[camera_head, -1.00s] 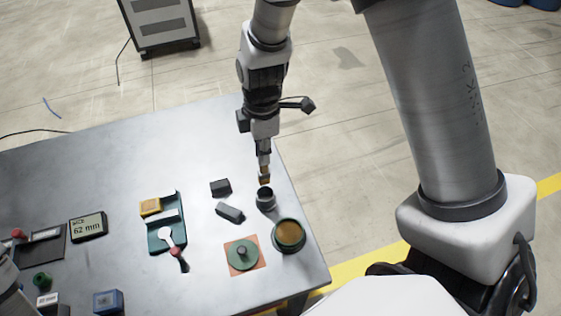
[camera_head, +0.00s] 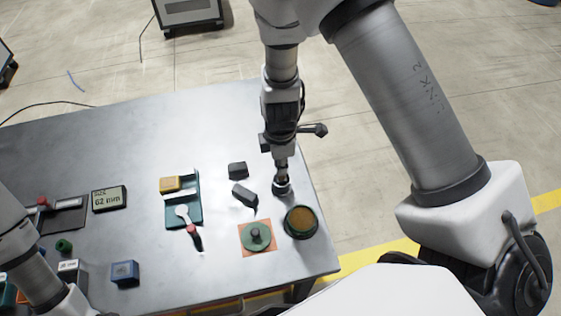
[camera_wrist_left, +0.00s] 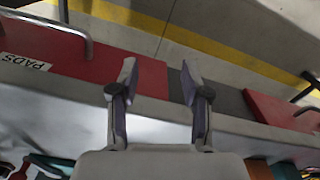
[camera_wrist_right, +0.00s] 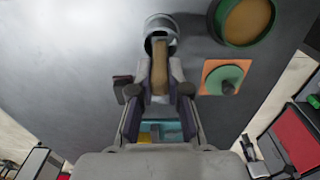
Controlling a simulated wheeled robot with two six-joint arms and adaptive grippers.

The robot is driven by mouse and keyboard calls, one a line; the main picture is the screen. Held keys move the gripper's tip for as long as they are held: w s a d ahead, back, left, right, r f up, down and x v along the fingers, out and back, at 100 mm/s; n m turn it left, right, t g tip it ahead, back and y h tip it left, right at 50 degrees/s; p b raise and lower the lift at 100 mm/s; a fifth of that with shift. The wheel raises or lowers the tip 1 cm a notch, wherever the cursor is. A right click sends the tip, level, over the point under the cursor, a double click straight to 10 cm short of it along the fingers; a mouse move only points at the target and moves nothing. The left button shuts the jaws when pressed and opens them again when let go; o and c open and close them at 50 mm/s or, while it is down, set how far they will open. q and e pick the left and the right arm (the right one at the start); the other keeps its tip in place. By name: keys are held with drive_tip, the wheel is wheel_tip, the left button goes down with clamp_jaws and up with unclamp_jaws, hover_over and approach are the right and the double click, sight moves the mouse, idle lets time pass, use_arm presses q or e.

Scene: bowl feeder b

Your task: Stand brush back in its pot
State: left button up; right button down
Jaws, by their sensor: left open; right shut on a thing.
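My right gripper (camera_head: 281,172) is shut on the brush and points down at the metal pot (camera_head: 282,187) near the table's right edge. In the right wrist view the brush's tan handle (camera_wrist_right: 159,72) runs from between the fingers (camera_wrist_right: 158,95) to the mouth of the round pot (camera_wrist_right: 161,24). The brush's lower end overlaps the mouth and looks to be inside, but its depth is hidden. My left gripper (camera_wrist_left: 160,88) is open and empty in the left wrist view, above a red surface marked PADS. Its fingers are outside the head view.
A green-rimmed bowl with amber contents (camera_head: 301,222) and a green disc on an orange square (camera_head: 257,237) stand near the pot. A teal tray (camera_head: 183,208) and a size display (camera_head: 109,198) are farther left.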

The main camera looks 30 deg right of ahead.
drive_tip(key=shift+f, duration=0.15)
drive_tip(key=c, duration=1.1)
unclamp_jaws()
drive_tip(key=shift+c, duration=0.2)
drive_tip(key=shift+r, duration=0.35)
wheel_tip(320, 180, up, 11)
drive_tip(key=shift+f+b, duration=0.2)
drive_tip(key=shift+b, duration=0.65)
drive_tip(key=shift+r, duration=0.55)
